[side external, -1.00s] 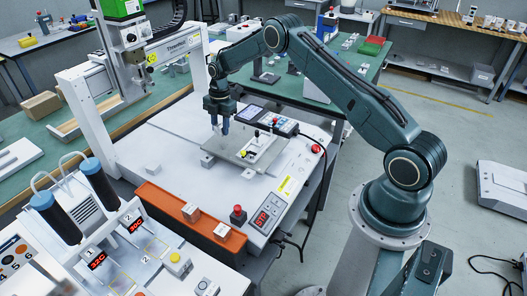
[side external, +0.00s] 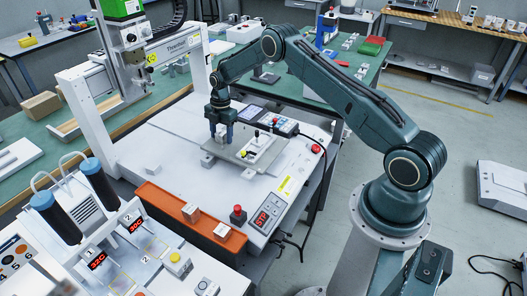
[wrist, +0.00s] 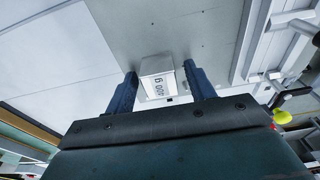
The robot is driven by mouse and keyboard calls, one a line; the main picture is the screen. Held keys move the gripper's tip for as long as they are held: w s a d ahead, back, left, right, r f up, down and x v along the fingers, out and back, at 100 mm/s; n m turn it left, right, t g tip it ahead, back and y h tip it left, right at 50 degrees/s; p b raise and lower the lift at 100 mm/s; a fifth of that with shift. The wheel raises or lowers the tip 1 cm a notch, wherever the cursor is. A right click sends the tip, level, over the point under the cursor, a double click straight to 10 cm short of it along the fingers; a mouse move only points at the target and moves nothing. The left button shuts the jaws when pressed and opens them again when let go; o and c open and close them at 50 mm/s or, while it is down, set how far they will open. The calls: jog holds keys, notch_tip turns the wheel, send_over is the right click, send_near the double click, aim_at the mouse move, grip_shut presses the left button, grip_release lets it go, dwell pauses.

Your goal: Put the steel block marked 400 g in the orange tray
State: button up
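A pale block (wrist: 158,80) with dark marking, which seems to read 400 g, lies between my fingers in the wrist view. A gap shows on each side of it. My gripper (wrist: 160,80) is open and points down over the machine's plate; it also shows in the side view (side external: 221,140). The block is hard to make out between the fingers there. The orange tray (side external: 155,195) is on the front edge of the white machine. Two small blocks sit at it, one near the middle (side external: 190,212) and one near the right end (side external: 222,232).
A grey plate (side external: 232,156) with small blocks at its edge lies beneath my gripper. A control panel (side external: 272,120) stands behind it. A red button (side external: 238,214) stands beside the tray.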

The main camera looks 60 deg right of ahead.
notch_tip(320, 180, up, 14)
jog(key=d, duration=0.1)
jog(key=shift+d+f, duration=0.15)
jog(key=shift+d, duration=0.2)
dwell(0.5)
jog(key=shift+s, duration=0.1)
dwell(0.4)
